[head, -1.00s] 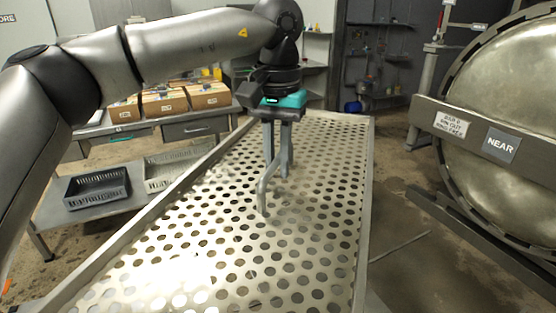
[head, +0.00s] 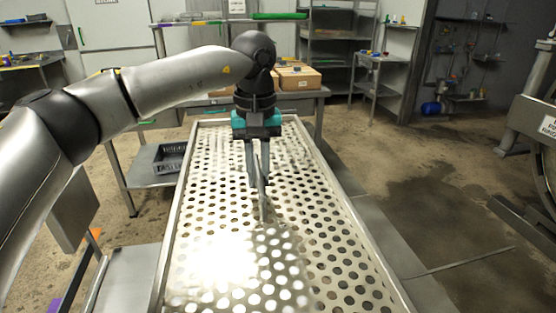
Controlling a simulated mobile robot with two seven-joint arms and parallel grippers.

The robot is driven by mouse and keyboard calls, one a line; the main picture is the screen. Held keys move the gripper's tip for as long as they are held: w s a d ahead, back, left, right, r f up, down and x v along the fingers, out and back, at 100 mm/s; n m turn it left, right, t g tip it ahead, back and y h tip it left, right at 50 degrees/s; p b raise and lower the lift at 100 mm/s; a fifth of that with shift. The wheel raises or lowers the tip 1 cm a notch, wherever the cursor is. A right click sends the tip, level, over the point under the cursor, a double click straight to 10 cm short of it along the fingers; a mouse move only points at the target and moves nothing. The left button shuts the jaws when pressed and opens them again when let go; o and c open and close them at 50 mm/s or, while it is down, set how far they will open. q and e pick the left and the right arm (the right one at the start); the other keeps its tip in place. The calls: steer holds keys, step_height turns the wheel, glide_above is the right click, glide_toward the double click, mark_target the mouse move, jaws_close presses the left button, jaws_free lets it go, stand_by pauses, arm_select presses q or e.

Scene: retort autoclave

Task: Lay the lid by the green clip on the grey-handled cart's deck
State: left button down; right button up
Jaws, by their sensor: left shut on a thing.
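The lid (head: 338,240) is a large perforated metal panel with a raised rim, stretching away in front of me. My left gripper (head: 257,183) is above its middle, pointing down, with its fingers shut on the lid's grey upright handle (head: 263,207). The lid looks roughly level; I cannot tell from here what is under it. My right gripper is out of view.
A bench with cardboard boxes (head: 297,77) stands beyond the lid, with a dark basket (head: 170,157) on its lower shelf. A metal surface (head: 128,283) is at the lower left. Shelves (head: 340,32) line the back. Open floor (head: 440,190) lies to the right.

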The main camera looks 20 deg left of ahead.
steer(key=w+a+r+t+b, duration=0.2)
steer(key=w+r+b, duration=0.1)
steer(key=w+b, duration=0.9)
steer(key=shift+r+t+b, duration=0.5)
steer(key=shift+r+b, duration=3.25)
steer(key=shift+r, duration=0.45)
arm_select(q)
steer(key=s+a+f+n+b, duration=0.1)
steer(key=a+f+n, duration=0.5)
steer(key=f, duration=0.9)
steer(key=s+a+f+n+b, duration=0.1)
steer(key=a+f+n, duration=0.5)
steer(key=f, duration=0.8)
steer(key=s+a+f+n+b, duration=0.1)
steer(key=a+f+n, duration=0.5)
steer(key=f, duration=0.9)
steer(key=shift+s+a+f+n+b, duration=0.15)
steer(key=shift+a+f+n+b, duration=0.15)
steer(key=shift+a+b, duration=0.35)
steer(key=shift+f+b, duration=0.6)
steer(key=shift+f, duration=0.5)
steer(key=shift+f+b, duration=0.5)
steer(key=shift+f, duration=0.3)
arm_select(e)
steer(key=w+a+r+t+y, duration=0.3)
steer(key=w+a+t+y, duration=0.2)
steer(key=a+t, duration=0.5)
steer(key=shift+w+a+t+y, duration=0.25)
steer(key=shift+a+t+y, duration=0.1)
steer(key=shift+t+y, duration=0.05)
